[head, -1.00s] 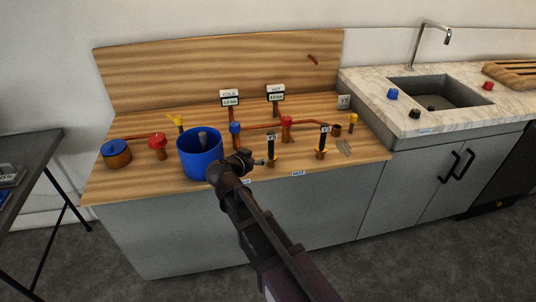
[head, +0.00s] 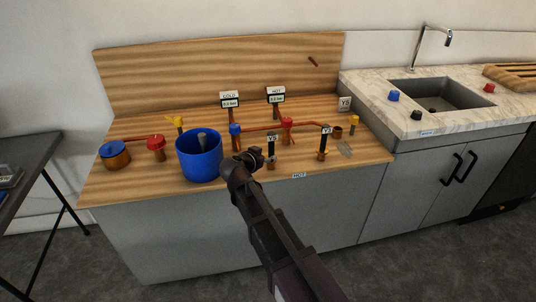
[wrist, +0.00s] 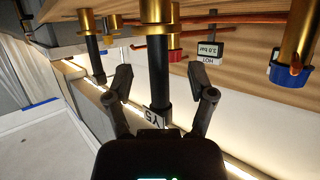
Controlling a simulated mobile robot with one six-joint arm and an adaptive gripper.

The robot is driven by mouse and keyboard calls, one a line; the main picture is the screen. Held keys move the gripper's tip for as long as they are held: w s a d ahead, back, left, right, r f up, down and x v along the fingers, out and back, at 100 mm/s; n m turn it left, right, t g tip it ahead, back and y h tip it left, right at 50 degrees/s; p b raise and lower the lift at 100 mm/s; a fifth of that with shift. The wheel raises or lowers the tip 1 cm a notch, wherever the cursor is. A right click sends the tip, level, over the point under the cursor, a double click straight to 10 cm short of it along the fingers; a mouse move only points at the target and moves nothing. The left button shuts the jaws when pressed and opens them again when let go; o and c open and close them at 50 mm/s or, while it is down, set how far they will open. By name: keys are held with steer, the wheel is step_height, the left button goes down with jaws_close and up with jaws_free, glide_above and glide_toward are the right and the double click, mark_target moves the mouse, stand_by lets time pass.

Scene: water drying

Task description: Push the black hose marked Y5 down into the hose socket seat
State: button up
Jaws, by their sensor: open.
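The black hose marked Y5 (head: 271,150) stands upright at the front of the wooden bench. In the wrist view the black hose (wrist: 158,75) shows its white Y5 tag (wrist: 155,118), and its far end meets a brass-coloured socket seat (wrist: 157,12). How deep it sits cannot be told. My gripper (wrist: 166,84) is open, with one finger on each side of the hose. Gaps show between fingers and hose. In the head view my gripper (head: 258,158) is just left of the hose and partly hides its surroundings.
A blue bucket (head: 200,165) stands close left of my gripper. A second black hose (head: 324,141) in a brass seat is to the right. Copper pipe and a red valve (head: 287,125) lie behind. A sink (head: 440,93) is at far right.

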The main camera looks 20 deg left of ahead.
mark_target(270, 154)
steer(key=shift+b+x, duration=0.55)
steer(key=shift+x, duration=1.3)
steer(key=shift+d, duration=0.1)
steer(key=shift+s, duration=0.1)
jaws_close()
